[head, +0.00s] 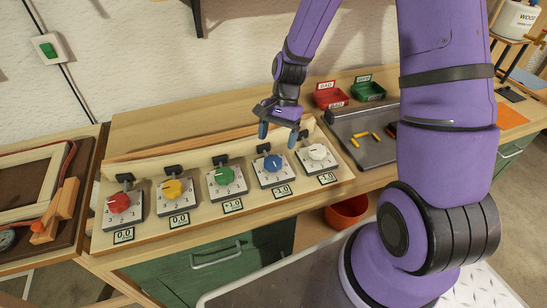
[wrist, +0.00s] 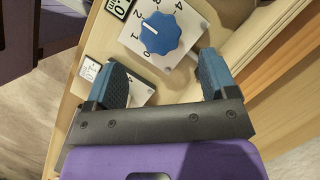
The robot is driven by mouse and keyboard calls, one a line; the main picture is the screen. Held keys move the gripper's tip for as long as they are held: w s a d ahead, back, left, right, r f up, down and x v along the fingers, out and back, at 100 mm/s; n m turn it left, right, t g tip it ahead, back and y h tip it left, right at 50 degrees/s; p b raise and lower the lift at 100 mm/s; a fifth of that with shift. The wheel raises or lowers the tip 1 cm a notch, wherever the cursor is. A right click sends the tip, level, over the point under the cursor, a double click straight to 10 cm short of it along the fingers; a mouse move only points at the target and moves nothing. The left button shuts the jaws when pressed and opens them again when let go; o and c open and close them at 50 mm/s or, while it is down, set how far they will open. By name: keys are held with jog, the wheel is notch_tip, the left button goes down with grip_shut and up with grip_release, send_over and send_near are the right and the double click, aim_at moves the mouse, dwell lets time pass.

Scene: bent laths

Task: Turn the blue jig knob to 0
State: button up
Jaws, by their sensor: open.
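The blue knob (head: 273,162) sits on a white dial plate, fourth from the left in a row of coloured knobs. In the wrist view, the blue knob (wrist: 159,34) lies just beyond my fingertips, with digits from 0 to 4 around it. Its white pointer line points roughly at the 2. A small display (head: 282,191) in front of it seems to read 1.0, its sign unclear. My gripper (head: 278,134) is open and empty, above and behind the blue knob. Its two blue fingers (wrist: 158,64) are spread apart, with nothing between them.
Red (head: 118,203), yellow (head: 174,189) and green (head: 224,175) knobs stand to the left, a white knob (head: 318,152) close on the right. Black clamps sit behind the dials. A grey tray (head: 370,151) with yellow pieces lies further right.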

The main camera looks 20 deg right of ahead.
aim_at(273, 160)
jog(key=x, duration=0.6)
jog(key=shift+f, duration=0.3)
jog(key=c, duration=0.9)
